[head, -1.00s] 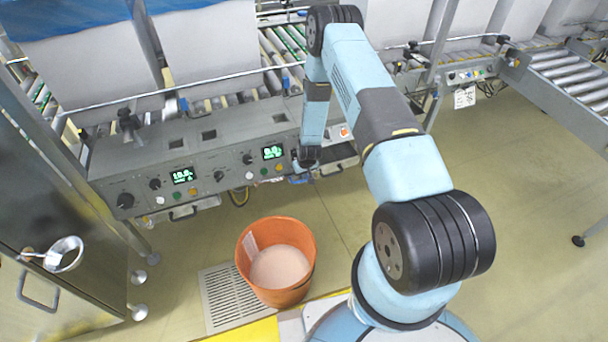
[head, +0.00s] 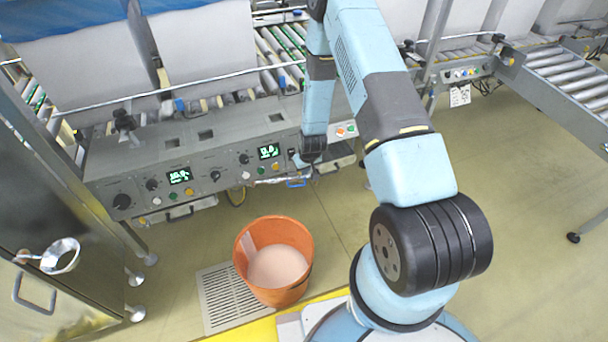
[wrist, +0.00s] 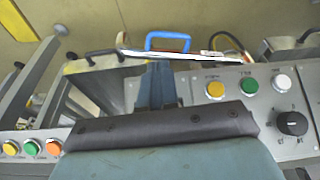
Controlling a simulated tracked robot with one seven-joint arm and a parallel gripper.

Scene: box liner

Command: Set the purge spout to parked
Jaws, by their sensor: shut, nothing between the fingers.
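A thin silver tube (head: 272,181), which looks like the purge spout, sticks out leftward below the front edge of the grey control panel. In the wrist view it appears as a pale bar (wrist: 200,57) crossing just beyond my fingertips. A blue loop handle (wrist: 168,37) stands by the bar, and it also shows in the head view (head: 297,184). My gripper (wrist: 156,68) is shut and empty, pointing down at the bar; I cannot tell whether it touches. In the head view my gripper (head: 306,168) is partly hidden by the wrist.
The control panel (head: 215,176) carries knobs, lit displays and buttons close beside my gripper. An orange bucket (head: 242,262) with pale contents stands on the floor below, near a floor grate (head: 220,300). A metal funnel (head: 62,256) hangs on the left cabinet. The right floor is open.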

